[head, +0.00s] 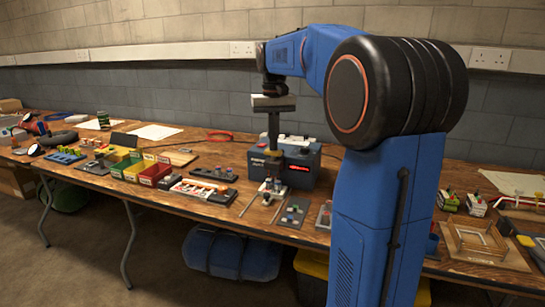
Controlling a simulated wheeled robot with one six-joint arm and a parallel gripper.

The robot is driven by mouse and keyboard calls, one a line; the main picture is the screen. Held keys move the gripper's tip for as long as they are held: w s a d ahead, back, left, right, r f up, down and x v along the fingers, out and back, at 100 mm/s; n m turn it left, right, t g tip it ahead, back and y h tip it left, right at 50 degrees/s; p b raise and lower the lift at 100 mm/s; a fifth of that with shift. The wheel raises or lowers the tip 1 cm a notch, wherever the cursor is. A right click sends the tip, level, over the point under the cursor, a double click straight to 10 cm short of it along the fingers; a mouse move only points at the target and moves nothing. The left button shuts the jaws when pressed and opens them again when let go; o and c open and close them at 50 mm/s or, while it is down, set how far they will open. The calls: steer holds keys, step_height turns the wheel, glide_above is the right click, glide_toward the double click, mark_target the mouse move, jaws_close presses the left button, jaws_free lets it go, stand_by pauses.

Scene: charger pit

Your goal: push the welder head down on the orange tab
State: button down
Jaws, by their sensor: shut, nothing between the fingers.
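My gripper (273,146) points straight down from the wrist over the bench, in front of a dark blue box. It is shut with nothing held. Below it, a small welder stand (272,187) with a pale base and dark upright parts sits on the bench. The gripper is close above the stand's upper part; at this size I cannot tell whether they touch. The welder head cannot be told apart from the stand and fingers. I cannot make out the orange tab.
The dark blue box (305,168) stands right behind the stand. Red, yellow and green bins (151,174) and a white-and-orange tray (197,190) lie to the left. A small grey plate with parts (292,211) lies in front right. A wooden frame (478,243) is far right.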

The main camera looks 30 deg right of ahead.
steer(key=shift+r, duration=2.1)
steer(key=s+a+f+n+t, duration=0.1)
steer(key=s+a+f, duration=0.35)
steer(key=s, duration=0.35)
steer(key=s+a+f+n+t, duration=0.1)
steer(key=s+a+f, duration=0.2)
steer(key=s+a, duration=0.4)
steer(key=s+a+f+n+t, duration=0.2)
steer(key=s+a+f, duration=0.2)
steer(key=s+f, duration=1)
steer(key=shift+s+a+f+t, duration=0.15)
steer(key=shift+s+f+t, duration=0.1)
steer(key=shift+s+t, duration=0.25)
steer(key=shift+s, duration=0.1)
